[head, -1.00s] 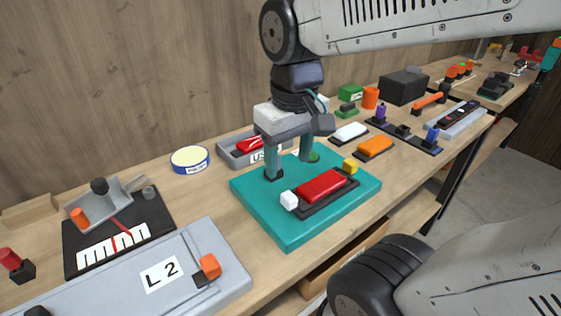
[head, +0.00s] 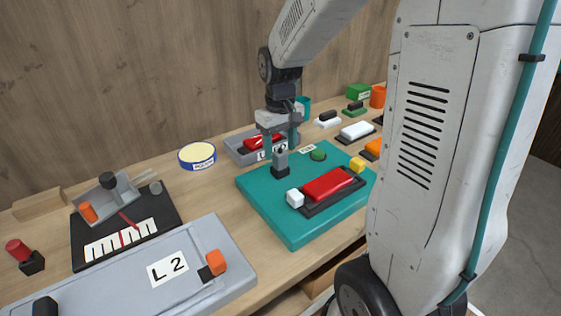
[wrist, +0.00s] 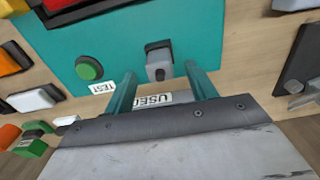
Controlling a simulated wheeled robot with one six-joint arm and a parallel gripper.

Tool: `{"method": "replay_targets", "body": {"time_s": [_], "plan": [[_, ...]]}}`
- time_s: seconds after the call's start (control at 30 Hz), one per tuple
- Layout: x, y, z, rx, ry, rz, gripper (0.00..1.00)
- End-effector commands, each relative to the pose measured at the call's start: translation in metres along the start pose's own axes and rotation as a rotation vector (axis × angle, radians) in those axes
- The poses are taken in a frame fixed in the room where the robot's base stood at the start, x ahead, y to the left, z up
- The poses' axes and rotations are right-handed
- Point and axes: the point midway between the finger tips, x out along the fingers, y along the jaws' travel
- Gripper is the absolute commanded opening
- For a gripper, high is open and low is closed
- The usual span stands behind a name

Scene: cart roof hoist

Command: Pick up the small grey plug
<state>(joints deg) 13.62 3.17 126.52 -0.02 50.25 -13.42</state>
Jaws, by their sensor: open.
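The small grey plug (head: 280,161) stands upright in a black socket on the teal board (head: 262,205). In the wrist view the plug (wrist: 159,66) shows near the level of my fingertips, between the two fingers. My gripper (head: 280,146) is open and empty, pointing down at the back edge of the board, with the plug in front of and below it. In the wrist view my gripper (wrist: 160,71) has its fingers apart on either side of the plug. I cannot tell whether the fingertips reach down around the plug.
A grey tray (head: 236,148) labelled USED, holding a red part, sits just behind the gripper. A grey L 2 panel (head: 130,280) lies at left.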

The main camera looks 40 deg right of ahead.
Motion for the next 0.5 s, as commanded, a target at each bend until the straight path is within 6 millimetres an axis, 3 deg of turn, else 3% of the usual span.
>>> {"method": "replay_targets", "body": {"time_s": [0.2,0.5], "plan": [[0.03,0.0,-0.001,0.0,-0.002,-0.001,0.56],[0.033,0.0,-0.001,0.0,-0.001,0.0,0.54]]}}
